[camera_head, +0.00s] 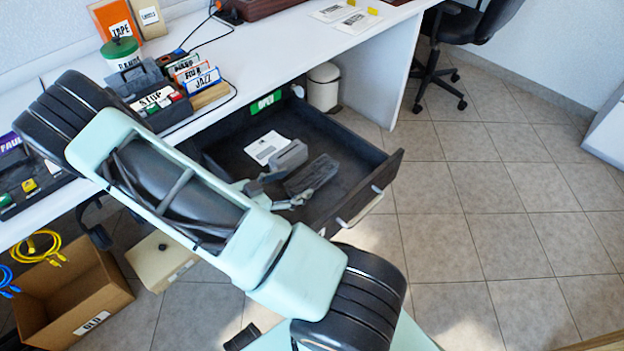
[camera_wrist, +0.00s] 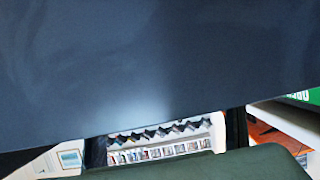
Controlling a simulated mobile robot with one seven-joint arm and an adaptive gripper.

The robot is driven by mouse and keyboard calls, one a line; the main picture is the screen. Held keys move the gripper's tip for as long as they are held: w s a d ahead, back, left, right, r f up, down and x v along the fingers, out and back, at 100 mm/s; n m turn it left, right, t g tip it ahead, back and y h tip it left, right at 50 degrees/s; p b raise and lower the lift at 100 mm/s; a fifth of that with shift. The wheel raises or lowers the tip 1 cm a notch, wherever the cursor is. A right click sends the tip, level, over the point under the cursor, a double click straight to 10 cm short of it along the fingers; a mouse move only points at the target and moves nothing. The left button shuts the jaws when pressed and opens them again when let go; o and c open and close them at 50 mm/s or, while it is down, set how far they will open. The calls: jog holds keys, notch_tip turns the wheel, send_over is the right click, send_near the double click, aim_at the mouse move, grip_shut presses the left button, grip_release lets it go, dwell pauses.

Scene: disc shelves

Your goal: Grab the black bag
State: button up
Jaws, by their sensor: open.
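I cannot pick out the black bag with certainty in either view. My gripper (camera_head: 303,166) reaches into the open dark drawer (camera_head: 365,162) under the desk. Its grey and black fingers are apart, with nothing seen between them. My own arm link hides the near left part of the drawer. In the wrist view, a large smooth dark surface (camera_wrist: 160,70) fills most of the picture close to the camera; I cannot tell what it belongs to. A dark green-grey surface (camera_wrist: 210,165) runs along the bottom of that view.
A white paper (camera_head: 267,147) lies in the drawer. The white desk (camera_head: 265,50) above holds labelled boxes and a black caddy. A cardboard box (camera_head: 75,300) stands on the floor at lower left. A white bin (camera_head: 323,88) stands behind the drawer.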

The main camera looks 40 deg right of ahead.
aim_at(305, 179)
jog(key=b+x, duration=0.1)
jog(key=x, duration=0.3)
jog(key=shift+d+f, duration=0.1)
jog(key=shift+d, duration=0.05)
jog(key=c, duration=1.2)
jog(key=shift+c, duration=0.9)
jog(key=shift+w, duration=0.1)
